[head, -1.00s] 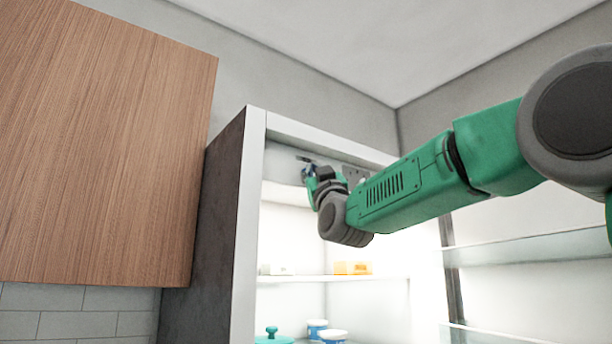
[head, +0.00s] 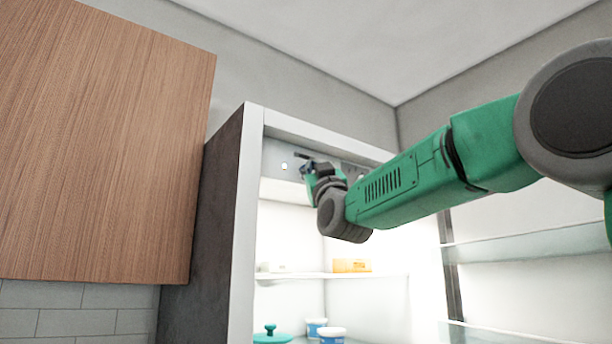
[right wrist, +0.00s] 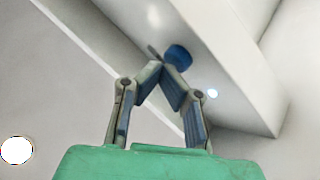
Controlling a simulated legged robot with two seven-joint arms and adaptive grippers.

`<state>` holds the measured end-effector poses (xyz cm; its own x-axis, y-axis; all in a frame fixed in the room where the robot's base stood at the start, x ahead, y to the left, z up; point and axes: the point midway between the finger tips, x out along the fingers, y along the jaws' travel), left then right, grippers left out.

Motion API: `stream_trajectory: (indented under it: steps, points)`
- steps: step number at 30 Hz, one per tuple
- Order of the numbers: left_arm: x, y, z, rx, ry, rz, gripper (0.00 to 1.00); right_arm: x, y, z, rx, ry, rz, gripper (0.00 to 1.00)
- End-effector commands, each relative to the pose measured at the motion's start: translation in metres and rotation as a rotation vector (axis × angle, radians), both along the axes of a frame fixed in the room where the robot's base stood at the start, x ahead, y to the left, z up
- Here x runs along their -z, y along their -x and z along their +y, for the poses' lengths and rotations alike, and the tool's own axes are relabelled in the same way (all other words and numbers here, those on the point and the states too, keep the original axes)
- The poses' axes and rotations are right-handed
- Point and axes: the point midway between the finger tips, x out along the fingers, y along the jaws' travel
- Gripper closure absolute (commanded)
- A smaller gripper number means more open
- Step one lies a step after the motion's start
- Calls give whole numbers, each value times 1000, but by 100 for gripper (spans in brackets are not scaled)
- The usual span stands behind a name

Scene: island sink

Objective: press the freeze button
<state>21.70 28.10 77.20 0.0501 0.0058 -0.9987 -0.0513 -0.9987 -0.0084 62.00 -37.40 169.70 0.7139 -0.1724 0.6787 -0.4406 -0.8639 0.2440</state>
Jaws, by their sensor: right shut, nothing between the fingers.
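A control panel (head: 274,158) runs along the top inside the open fridge. A small bright spot (head: 284,166) glows on it, left of my right gripper (head: 306,168). The right wrist view shows my right gripper (right wrist: 161,68) shut and empty, its fingertips together close to a round blue knob or button (right wrist: 178,57) on the panel. I cannot tell whether they touch it. A glowing white dot (right wrist: 212,93) lies to the right of the blue part. No label is readable, so I cannot tell which part is the freeze button. My left gripper is out of view.
A fridge shelf (head: 330,275) below holds an orange box (head: 351,265). Lower down are a teal lid (head: 271,336) and blue-and-white tubs (head: 331,335). A wooden cabinet (head: 100,140) stands to the left. The fridge's white frame (head: 247,210) edges the opening.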

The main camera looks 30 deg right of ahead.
Motion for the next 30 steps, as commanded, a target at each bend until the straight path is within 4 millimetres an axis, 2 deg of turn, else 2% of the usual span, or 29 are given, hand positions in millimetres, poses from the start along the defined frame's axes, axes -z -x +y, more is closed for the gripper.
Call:
stream_trajectory:
  steps: [11,21,30]
  points:
    - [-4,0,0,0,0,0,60,-1,5,3,1,9,3,100]
    - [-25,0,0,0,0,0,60,-4,41,0,6,11,2,100]
    - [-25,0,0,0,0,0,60,-1,60,-4,1,2,-1,100]
